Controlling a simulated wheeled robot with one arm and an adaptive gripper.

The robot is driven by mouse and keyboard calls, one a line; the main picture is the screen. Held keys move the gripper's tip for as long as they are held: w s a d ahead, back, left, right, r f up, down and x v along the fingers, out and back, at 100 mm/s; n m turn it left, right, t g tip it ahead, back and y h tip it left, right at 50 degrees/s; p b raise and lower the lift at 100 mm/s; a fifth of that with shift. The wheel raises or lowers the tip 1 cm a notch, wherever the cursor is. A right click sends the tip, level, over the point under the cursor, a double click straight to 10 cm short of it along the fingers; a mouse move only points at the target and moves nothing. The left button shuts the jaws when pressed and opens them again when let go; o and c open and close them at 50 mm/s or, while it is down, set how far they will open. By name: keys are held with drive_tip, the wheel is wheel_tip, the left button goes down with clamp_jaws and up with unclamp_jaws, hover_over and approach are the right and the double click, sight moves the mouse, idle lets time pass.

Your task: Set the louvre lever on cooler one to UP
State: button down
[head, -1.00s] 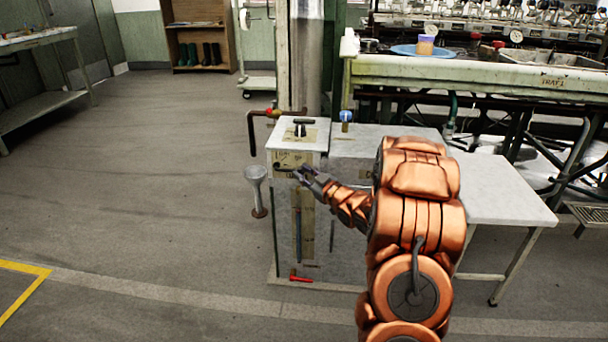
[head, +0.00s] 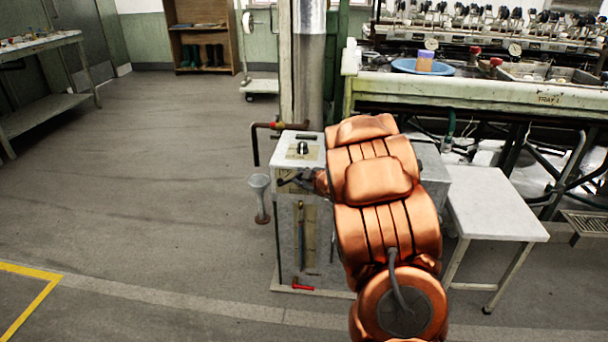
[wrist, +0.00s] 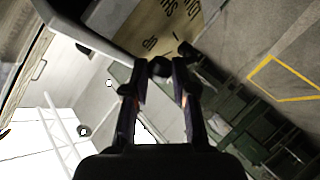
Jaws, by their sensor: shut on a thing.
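Cooler one (head: 283,176) appears to be the pale cabinet at centre left in the head view, with a black handle on its top. A tan label plate (wrist: 160,30) with dark lettering shows on its front in the wrist view. My gripper (wrist: 160,72) is at this front face, its two fingers closed around a small dark knob, which appears to be the end of the louvre lever (wrist: 159,66). In the head view my arm covers the right part of the cabinet, and the gripper is small and partly hidden. I cannot read the lever's setting.
A grey funnel stand (head: 260,192) is just left of the cabinet. A red-handled valve pipe (head: 270,126) is behind it. A red item (head: 300,284) lies low at the cabinet's foot. A white low table (head: 493,205) stands right. Floor at left is clear.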

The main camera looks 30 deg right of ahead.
drive_tip(key=shift+w+a+r+n+g+h+p, duration=0.2)
drive_tip(key=shift+w+a+r+n+g+p, duration=0.1)
drive_tip(key=shift+r+g+p, duration=0.25)
drive_tip(key=shift+w+a+r+n+g+h+p, duration=0.25)
drive_tip(key=shift+r+n+p, duration=0.1)
drive_tip(key=shift+p, duration=0.35)
drive_tip(key=c, duration=1.2)
unclamp_jaws()
drive_tip(key=shift+s, duration=0.15)
drive_tip(key=d+v, duration=0.1)
drive_tip(key=v, duration=1)
drive_tip(key=shift+s+a+r, duration=0.15)
drive_tip(key=shift+s+a, duration=0.2)
drive_tip(key=shift+a, duration=0.15)
